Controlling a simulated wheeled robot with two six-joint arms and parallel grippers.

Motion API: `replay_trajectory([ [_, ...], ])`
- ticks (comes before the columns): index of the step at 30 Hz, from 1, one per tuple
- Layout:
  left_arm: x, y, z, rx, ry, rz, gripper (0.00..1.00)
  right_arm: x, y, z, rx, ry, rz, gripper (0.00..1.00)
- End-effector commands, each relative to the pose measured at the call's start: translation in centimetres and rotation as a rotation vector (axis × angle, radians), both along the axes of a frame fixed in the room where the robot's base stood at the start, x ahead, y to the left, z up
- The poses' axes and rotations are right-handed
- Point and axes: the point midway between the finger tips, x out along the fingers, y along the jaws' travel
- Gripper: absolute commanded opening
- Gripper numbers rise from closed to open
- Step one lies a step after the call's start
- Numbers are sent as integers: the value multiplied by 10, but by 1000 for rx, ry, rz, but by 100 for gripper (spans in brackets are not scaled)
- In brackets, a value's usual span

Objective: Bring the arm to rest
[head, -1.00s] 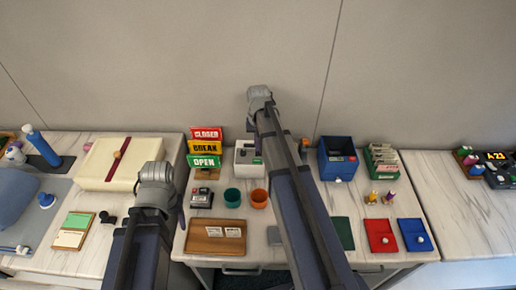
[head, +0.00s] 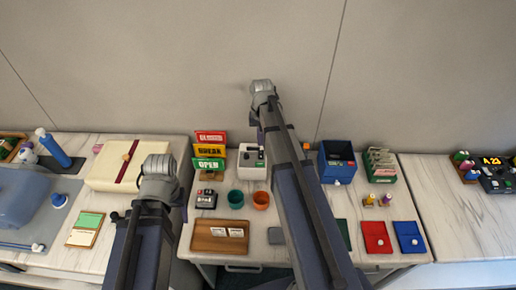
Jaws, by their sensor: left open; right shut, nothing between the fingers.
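My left arm (head: 140,245) comes up from the bottom left and ends in a grey joint (head: 158,170) in front of the cream box. My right arm (head: 305,210) reaches from the bottom up across the middle desk, with its grey joint (head: 262,88) against the wall background. I see no fingertips on either arm; the grippers are hidden behind the arm links. No object shows held at either arm.
A cream box (head: 105,181) lies left. The right tabletop (head: 440,220) is mostly clear.

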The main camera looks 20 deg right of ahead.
Motion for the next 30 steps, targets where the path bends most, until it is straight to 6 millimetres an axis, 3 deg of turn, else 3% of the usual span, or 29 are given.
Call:
replay_trajectory([
  [5,0,0,0,0,0,0,60,0,0,0,0,0,0,0],
  [8,0,0,0,0,0,0,60,-4,10,0,-1,2,21,0],
  [11,0,0,0,0,0,0,60,-21,44,0,-9,10,102,0],
  [13,0,0,0,0,0,0,60,-40,80,0,-18,18,194,0],
  [18,0,0,0,0,0,0,60,-99,161,0,-49,39,446,0],
  [21,0,0,0,0,0,0,60,-131,193,1,-66,50,573,0],
  [25,0,0,0,0,0,0,60,-163,220,1,-82,58,696,0],
  [30,0,0,0,0,0,0,60,-182,234,1,-93,65,773,0],
])
